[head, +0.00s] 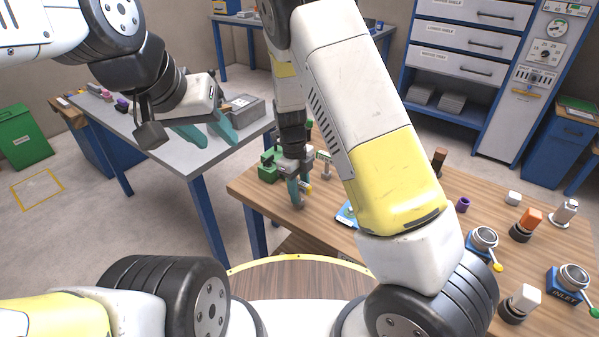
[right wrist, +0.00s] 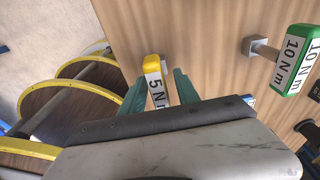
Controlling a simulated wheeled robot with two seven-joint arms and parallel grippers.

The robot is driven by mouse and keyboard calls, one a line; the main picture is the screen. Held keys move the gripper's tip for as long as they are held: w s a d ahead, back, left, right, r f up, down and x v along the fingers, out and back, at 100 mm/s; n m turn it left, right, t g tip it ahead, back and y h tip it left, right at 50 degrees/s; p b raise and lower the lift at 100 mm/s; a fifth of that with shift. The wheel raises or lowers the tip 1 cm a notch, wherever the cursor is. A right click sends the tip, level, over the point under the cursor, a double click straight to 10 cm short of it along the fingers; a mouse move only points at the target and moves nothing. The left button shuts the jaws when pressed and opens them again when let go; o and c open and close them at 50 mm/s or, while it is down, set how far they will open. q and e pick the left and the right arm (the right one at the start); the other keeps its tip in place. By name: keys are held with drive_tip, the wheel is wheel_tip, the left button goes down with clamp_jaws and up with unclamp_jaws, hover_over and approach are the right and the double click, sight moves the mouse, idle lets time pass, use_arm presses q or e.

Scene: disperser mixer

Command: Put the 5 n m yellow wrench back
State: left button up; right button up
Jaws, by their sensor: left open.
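The yellow 5 N m wrench (right wrist: 155,82) shows its yellow end and white label between the teal fingers of my right gripper (right wrist: 160,88) in the right wrist view. The wrench's lower part is hidden. My left gripper (head: 206,134) is open and empty over the grey table.
A green 10 N m wrench (right wrist: 296,62) is at the right of the right wrist view. A green device (head: 268,168) stands left of my right gripper. The wooden table (head: 480,190) carries several blocks and valves. My right arm hides its middle.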

drive_tip(key=shift+r, duration=0.1)
drive_tip(key=r, duration=0.8)
drive_tip(key=w+a+r, duration=0.1)
drive_tip(key=r, duration=0.3)
drive_tip(key=shift+a+r, duration=0.1)
drive_tip(key=shift+r, duration=0.1)
drive_tip(key=s+d+r+n+t+y, duration=0.1)
drive_tip(key=s+d+r+n+y, duration=0.1)
drive_tip(key=s+d+r+n, duration=0.3)
drive_tip(key=s+d+r+n+t+y, duration=0.1)
drive_tip(key=s+d+r+n+y, duration=0.2)
drive_tip(key=r+n, duration=0.45)
drive_tip(key=s+d+r+n+t, duration=0.2)
drive_tip(key=s+d+n, duration=0.1)
drive_tip(key=s+n, duration=0.3)
drive_tip(key=s+d+r+n+t+h, duration=0.1)
drive_tip(key=s+d+r+n+t, duration=0.2)
drive_tip(key=s+n, duration=0.3)
drive_tip(key=shift+s+d+r+n+h, duration=0.2)
drive_tip(key=shift+d+r+n+h, duration=0.1)
drive_tip(key=shift+d+n, duration=0.3)
